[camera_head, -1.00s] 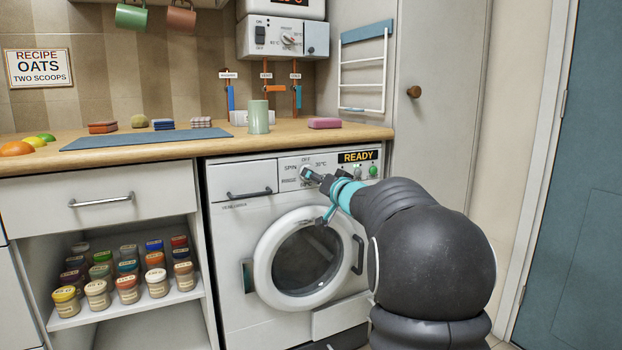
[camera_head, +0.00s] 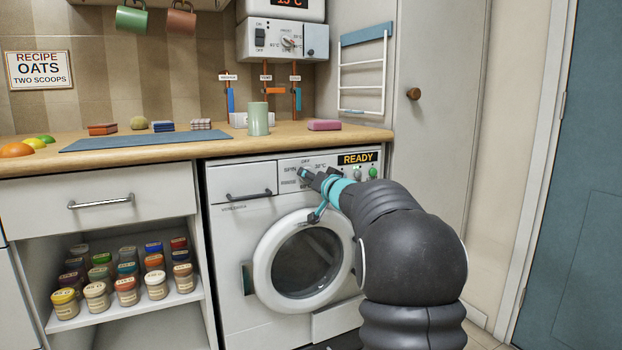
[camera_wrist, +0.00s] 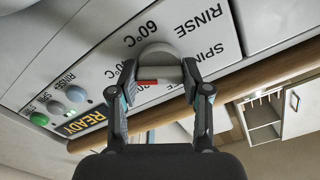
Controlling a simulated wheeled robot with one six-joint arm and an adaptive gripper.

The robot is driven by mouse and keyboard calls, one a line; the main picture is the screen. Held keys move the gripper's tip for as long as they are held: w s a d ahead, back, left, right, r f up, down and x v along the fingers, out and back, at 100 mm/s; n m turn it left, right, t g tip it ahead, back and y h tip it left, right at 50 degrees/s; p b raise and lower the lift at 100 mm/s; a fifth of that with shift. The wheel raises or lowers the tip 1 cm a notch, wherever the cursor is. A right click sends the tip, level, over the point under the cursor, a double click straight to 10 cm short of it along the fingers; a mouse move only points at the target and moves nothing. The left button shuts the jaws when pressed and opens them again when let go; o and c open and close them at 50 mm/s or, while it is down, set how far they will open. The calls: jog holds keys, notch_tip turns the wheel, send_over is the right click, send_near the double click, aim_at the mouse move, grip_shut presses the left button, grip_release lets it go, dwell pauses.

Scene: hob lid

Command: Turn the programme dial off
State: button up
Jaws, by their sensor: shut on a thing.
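The programme dial (camera_wrist: 158,55) is a round grey knob with a raised grip bar and a red mark. It sits on the white washing machine panel (camera_head: 288,171) among printed labels. My gripper (camera_wrist: 160,82) is shut on the dial's grip bar, one finger at each end. In the head view, my gripper (camera_head: 305,174) reaches the panel from the right and hides most of the dial. The wrist view shows the labels 60°C, RINSE and SPIN upside down around it. The fingers and dial hide part of the label ring, so I cannot tell the exact setting.
A READY display (camera_head: 357,157) and a green button (camera_head: 373,172) lie right of the dial. The round door (camera_head: 303,255) is below, the detergent drawer (camera_head: 243,178) left.

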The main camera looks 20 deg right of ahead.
jog(key=shift+n, duration=0.3)
jog(key=n+p, duration=0.2)
jog(key=n, duration=0.2)
jog(key=shift+n, duration=0.4)
jog(key=n, duration=0.6)
jog(key=n+b, duration=0.2)
jog(key=n, duration=0.4)
jog(key=shift+f+n+b, duration=0.1)
jog(key=shift+n+b, duration=0.2)
jog(key=shift+n, duration=0.1)
jog(key=n+b, duration=0.1)
jog(key=n, duration=0.4)
jog(key=shift+n, duration=0.3)
jog(key=o, duration=1.2)
jog(key=shift+c, duration=0.2)
